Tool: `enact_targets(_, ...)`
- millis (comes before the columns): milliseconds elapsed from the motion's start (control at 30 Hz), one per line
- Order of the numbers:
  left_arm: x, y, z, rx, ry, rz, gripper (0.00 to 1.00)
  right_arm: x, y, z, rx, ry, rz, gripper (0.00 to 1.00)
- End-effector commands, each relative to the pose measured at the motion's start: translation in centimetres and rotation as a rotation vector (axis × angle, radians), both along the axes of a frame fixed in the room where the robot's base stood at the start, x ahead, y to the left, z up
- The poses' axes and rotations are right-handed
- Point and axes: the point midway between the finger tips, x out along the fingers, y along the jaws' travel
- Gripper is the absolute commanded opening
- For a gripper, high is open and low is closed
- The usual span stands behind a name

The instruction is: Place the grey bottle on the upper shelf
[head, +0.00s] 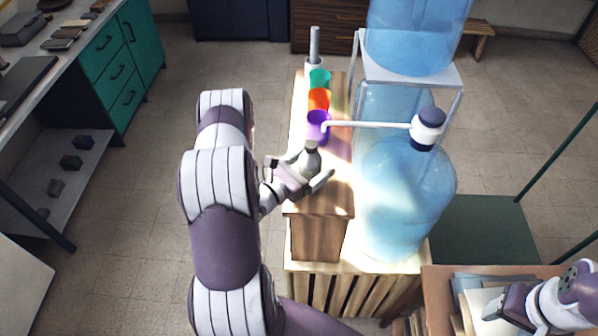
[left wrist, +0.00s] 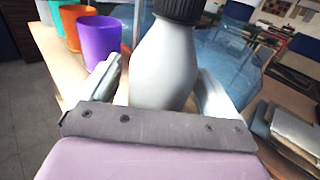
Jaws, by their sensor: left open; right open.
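The grey bottle (head: 308,158) stands upright on a narrow wooden stand (head: 330,200), in front of the purple cup. The left wrist view shows its pale grey body (left wrist: 163,65) and dark ribbed cap (left wrist: 179,8). My left gripper (head: 302,174) is open, with one finger on each side of the bottle; in the left wrist view (left wrist: 160,85) I cannot tell whether they touch it. My right gripper (head: 505,306) is open at the lower right, over books and papers. I cannot tell which surface is the upper shelf.
Purple (head: 318,126), orange (head: 319,99) and green (head: 320,78) cups line the stand behind the bottle. Large blue water bottles (head: 405,195) and a white arm with a dark-capped end (head: 428,127) are close on the right. A counter with a lower shelf (head: 75,165) is at left.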

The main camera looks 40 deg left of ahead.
Motion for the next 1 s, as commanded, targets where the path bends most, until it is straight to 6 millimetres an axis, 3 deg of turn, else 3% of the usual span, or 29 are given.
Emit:
enact_targets(300, -7.4, 2.0, -0.3, 0.0, -0.002, 0.009, 0.9, 0.0, 0.0, -2.0, 0.0, 0.001, 0.0, 0.61)
enact_targets(433, -9.6, 2.4, -0.2, 0.0, -0.001, 0.006, 0.9, 0.0, 0.0, -2.3, 0.0, 0.001, 0.0, 0.61)
enact_targets(467, -9.9, 2.5, -0.1, 0.0, -0.002, 0.005, 0.87, 0.0, 0.0, -2.3, 0.0, 0.001, 0.0, 0.61)
enact_targets(533, -10.4, 2.9, 0.4, 0.012, -0.008, 0.01, 0.64, 0.0, 0.0, -2.3, 0.0, 0.001, 0.0, 0.61)
enact_targets(633, -10.9, 3.9, 2.6, 0.064, -0.031, 0.029, 0.61, 0.0, 0.0, -1.9, 0.0, 0.001, 0.0, 0.61)
enact_targets(667, -11.1, 4.2, 3.6, 0.124, -0.048, 0.034, 0.61, 0.0, 0.0, -1.8, 0.0, 0.001, 0.0, 0.61)
enact_targets(767, -11.7, 4.2, 5.4, 0.565, -0.148, 0.039, 0.61, 0.0, 0.0, -1.7, 0.0, 0.0, 0.0, 0.61)
enact_targets(1000, -12.6, 3.6, 7.3, 1.795, -0.42, 0.026, 0.61, 0.0, 0.0, -1.5, 0.0, 0.001, 0.0, 0.61)
